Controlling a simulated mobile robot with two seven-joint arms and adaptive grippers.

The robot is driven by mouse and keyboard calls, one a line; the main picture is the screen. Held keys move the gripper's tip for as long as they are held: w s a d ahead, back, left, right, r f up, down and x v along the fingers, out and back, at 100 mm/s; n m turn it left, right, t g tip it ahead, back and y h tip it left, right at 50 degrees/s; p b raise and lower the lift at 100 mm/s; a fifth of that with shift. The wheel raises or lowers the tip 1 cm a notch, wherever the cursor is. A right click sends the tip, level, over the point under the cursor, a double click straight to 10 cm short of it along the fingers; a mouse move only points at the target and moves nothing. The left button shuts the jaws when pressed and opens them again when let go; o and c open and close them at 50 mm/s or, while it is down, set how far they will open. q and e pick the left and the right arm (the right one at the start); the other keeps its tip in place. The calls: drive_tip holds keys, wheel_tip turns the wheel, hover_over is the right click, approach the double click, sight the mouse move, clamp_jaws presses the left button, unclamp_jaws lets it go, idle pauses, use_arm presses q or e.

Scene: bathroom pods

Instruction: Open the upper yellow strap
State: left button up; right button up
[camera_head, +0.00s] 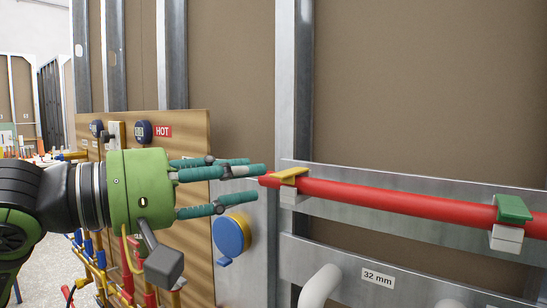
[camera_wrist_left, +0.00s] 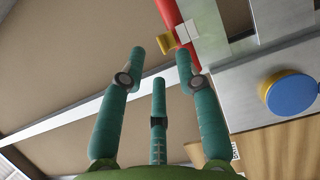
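The yellow strap (camera_head: 291,174) lies over the red pipe (camera_head: 400,200) near its left end, on a white block on the upper metal rail. It looks closed over the pipe. In the left wrist view the yellow strap (camera_wrist_left: 167,44) shows just beyond the fingertips, beside the red pipe (camera_wrist_left: 170,13). My left gripper (camera_head: 257,183) is open, its green fingers spread and pointing right at the pipe's left end. In the left wrist view the gripper (camera_wrist_left: 160,54) has nothing between its fingers. I cannot tell whether a fingertip touches the pipe or strap. My right gripper is out of view.
A green strap (camera_head: 514,208) holds the pipe farther right. A blue round cap (camera_head: 231,236) sits below my fingers. A wooden panel (camera_head: 190,125) with gauges is behind my gripper. A grey pipe (camera_head: 320,286) projects below the rail. Metal studs stand behind.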

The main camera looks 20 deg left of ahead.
sight(270, 175)
use_arm(q)
drive_tip(key=p+x, duration=0.1)
drive_tip(key=x, duration=0.3)
drive_tip(key=shift+w+d, duration=0.2)
clamp_jaws()
